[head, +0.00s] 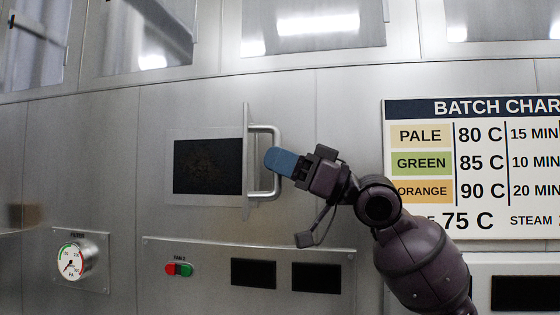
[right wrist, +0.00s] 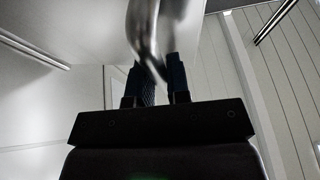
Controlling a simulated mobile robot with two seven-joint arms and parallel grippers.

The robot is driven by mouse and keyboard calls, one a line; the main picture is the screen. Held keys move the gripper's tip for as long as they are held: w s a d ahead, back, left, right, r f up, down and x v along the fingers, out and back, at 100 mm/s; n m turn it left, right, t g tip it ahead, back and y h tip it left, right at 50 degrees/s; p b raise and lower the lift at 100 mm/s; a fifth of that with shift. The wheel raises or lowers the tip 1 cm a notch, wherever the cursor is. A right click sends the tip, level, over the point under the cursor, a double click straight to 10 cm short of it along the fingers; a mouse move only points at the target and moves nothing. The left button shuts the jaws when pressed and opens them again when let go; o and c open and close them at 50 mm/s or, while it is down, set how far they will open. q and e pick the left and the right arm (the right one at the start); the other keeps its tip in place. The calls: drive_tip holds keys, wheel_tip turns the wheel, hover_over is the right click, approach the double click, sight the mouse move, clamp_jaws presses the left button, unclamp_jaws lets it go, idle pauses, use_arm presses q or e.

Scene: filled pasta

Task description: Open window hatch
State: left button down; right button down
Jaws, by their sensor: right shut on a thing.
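The window hatch's door panel (head: 246,125) stands out from the wall and shows almost edge-on, at the right side of a dark rectangular window opening (head: 208,166) in the steel wall. A pale D-shaped handle (head: 277,140) is fixed to the panel's right face. My right gripper (head: 280,161) reaches in from the right, its blue fingers at the handle's upright bar. In the right wrist view the shiny handle bar (right wrist: 143,30) runs between the fingers of the gripper (right wrist: 160,80), which is shut on it. My left gripper is not in view.
A batch chart (head: 470,165) hangs at the right, behind my right arm. Below the hatch is a panel (head: 215,270) with a red and green switch (head: 179,269). A filter gauge (head: 75,260) is at the lower left. The wall left of the hatch is clear.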

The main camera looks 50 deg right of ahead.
drive_tip(key=shift+d+r, duration=0.1)
drive_tip(key=shift+d, duration=0.05)
drive_tip(key=c, duration=1.5)
unclamp_jaws()
drive_tip(key=o, duration=0.4)
drive_tip(key=shift+w, duration=0.25)
drive_tip(key=shift+s, duration=0.1)
drive_tip(key=b+v, duration=0.2)
drive_tip(key=v, duration=0.9)
drive_tip(key=shift+b, duration=0.4)
